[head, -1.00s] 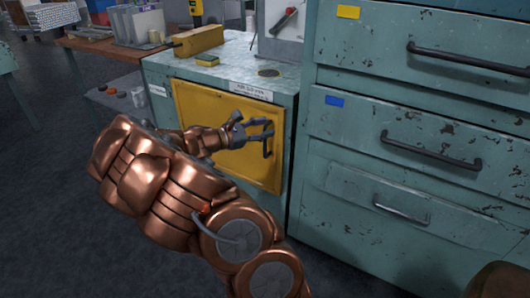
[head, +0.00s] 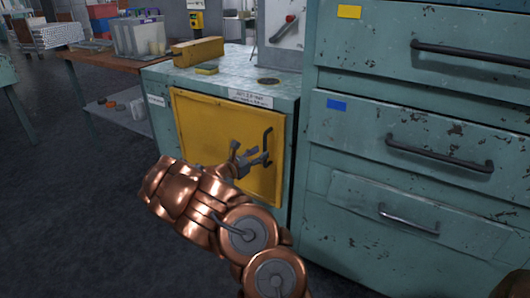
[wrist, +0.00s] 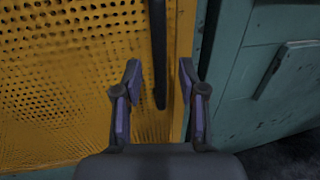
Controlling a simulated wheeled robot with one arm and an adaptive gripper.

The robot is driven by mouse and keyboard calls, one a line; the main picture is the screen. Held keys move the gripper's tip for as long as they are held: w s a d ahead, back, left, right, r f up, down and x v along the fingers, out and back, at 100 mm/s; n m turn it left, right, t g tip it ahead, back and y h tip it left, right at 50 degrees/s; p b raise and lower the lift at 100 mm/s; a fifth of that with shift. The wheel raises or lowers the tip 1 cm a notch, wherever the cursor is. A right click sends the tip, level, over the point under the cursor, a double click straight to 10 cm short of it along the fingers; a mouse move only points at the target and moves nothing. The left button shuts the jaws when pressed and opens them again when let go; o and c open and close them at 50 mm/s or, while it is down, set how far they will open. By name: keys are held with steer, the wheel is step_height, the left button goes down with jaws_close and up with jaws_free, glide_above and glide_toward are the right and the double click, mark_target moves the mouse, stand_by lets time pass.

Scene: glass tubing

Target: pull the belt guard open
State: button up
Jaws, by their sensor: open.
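The belt guard (head: 215,135) is a yellow panel on the front of a low teal cabinet, and it looks closed. In the wrist view the guard (wrist: 75,75) shows a perforated surface. Its dark upright handle (head: 268,139) is near the guard's right edge. My gripper (head: 254,159) is in front of the guard, by the lower part of the handle. I see no clear contact. My copper arm hides the guard's lower left part.
A tall teal drawer cabinet (head: 400,115) with dark handles stands close on the right. A wooden table (head: 120,60) with bins is behind left. Floor at left is clear.

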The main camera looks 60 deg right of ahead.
mark_target(264, 151)
steer(key=shift+s+d, duration=0.15)
steer(key=shift+d, duration=0.7)
steer(key=shift+s+d, duration=0.15)
steer(key=shift+d, duration=0.7)
jaws_close()
